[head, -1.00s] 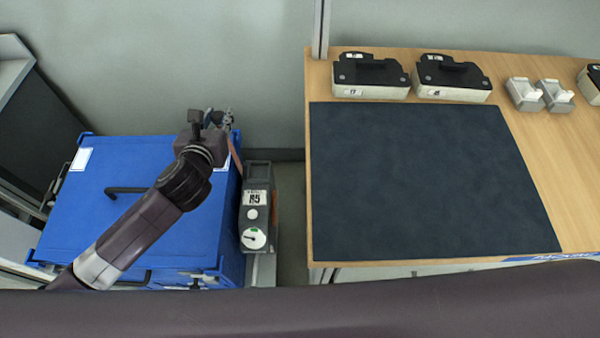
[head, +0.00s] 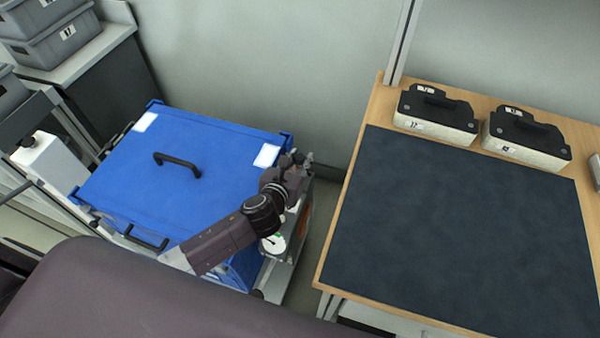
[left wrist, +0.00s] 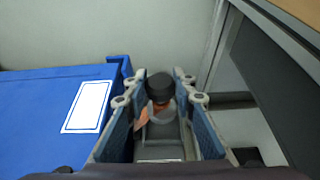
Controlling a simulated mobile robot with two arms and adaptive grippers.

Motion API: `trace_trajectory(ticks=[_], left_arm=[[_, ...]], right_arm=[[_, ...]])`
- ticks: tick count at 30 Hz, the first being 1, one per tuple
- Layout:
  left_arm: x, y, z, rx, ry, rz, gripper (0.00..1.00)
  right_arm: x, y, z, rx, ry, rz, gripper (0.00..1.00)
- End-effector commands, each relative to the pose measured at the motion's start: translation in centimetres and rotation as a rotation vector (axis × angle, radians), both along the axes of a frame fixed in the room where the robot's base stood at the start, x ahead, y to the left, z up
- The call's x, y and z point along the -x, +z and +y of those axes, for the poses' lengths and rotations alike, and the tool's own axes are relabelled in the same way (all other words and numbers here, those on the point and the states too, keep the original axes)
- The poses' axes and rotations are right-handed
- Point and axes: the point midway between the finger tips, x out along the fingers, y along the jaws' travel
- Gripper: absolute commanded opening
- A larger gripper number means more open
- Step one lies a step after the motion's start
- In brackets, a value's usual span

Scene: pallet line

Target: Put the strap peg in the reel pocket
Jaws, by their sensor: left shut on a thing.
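My left gripper (head: 300,157) is near the back right corner of the blue lidded box (head: 215,150), above the grey strap unit. In the left wrist view, its two blue-padded fingers (left wrist: 160,95) are on either side of a dark, round-topped piece (left wrist: 160,84), which looks like the strap peg. An orange strap piece (left wrist: 141,118) shows beside it. The grey strap unit (left wrist: 164,148) lies below and behind. In the head view, my arm hides most of that unit, and its white dial (head: 273,244) shows under the arm. I cannot make out the reel pocket. My right gripper is not in view.
A wooden bench with a dark mat (head: 470,220) stands at the right, with two black-topped cases (head: 437,113) (head: 525,138) at its back. A narrow floor gap separates bench and strap unit. Grey bins (head: 55,40) stand on a shelf at upper left.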

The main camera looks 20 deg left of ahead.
Motion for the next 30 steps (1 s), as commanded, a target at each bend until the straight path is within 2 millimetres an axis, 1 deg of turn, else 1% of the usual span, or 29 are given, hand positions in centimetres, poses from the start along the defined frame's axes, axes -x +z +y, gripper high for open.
trace_trajectory(ticks=[1,5,9,12,15,22,26,27,30], left_arm=[[-0.1,-0.7,0.0,0.0,0.001,-0.002,0.0],[-0.1,-1.5,0.0,0.0,0.0,-0.003,0.0],[0.0,-3.8,0.0,0.001,0.002,0.0,0.0],[-0.1,-5.1,0.0,0.001,0.001,-0.002,0.0],[-0.1,-5.5,0.0,0.0,0.0,-0.003,0.0],[-0.1,-5.4,0.0,-0.001,0.0,-0.004,0.0],[-0.1,-5.8,0.0,-0.001,0.0,-0.004,0.0],[-0.1,-5.8,0.0,0.0,0.0,-0.002,0.28],[0.0,-5.8,0.0,-0.001,0.0,-0.001,0.39]], right_arm=[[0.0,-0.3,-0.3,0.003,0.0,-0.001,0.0],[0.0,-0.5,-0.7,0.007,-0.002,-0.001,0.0],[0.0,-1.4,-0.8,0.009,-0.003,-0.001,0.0],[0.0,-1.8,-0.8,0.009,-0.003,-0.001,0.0],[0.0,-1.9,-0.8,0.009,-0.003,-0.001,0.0],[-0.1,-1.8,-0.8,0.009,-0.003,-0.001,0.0],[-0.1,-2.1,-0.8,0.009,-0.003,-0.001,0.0],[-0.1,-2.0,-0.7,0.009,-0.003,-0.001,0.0],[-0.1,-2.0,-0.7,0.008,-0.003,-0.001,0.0]])
